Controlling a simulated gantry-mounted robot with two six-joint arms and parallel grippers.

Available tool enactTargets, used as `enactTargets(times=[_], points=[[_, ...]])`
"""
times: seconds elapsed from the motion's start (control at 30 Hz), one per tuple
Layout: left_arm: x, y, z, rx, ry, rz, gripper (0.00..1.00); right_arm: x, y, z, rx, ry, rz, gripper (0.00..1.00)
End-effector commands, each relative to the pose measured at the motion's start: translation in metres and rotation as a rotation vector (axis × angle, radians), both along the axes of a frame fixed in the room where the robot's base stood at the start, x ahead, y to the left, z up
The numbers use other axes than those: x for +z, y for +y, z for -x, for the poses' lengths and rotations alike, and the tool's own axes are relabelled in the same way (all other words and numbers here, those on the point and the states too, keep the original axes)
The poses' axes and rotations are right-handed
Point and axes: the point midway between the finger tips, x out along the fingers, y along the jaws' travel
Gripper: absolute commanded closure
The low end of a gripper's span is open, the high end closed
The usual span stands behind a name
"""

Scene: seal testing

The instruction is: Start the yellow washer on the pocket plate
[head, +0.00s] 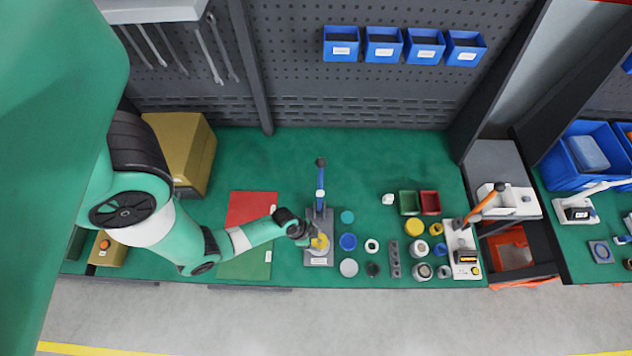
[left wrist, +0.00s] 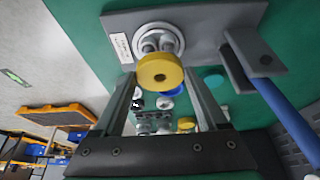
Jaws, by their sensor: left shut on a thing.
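The yellow washer (left wrist: 160,73) is a thick ring with a small center hole, and it also shows in the head view (head: 320,242). My left gripper (left wrist: 160,90) is shut on it, with one finger on each side. The pocket plate (left wrist: 205,18) is a grey plate with a label, a round metal seat (left wrist: 160,40) and a blue lever (left wrist: 285,115). It also shows in the head view (head: 318,262) at the table's front edge. The washer overlaps the seat's edge in the left wrist view; I cannot tell whether they touch. My right gripper is not in view.
A blue disc (head: 348,241), a teal disc (head: 347,217) and other small rings lie right of the plate. A red and green mat (head: 251,208) lies left, under my left arm. The green table behind the lever is clear.

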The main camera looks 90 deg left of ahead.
Motion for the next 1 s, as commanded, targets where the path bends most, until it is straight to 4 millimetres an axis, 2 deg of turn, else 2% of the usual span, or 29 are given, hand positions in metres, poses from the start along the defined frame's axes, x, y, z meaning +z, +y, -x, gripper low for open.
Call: enactTargets(times=[1.0], points=[[-0.0083, 0.0001, -0.0002, 0.0, 0.0, 0.0, 0.56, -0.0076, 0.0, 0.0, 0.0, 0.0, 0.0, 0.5]])
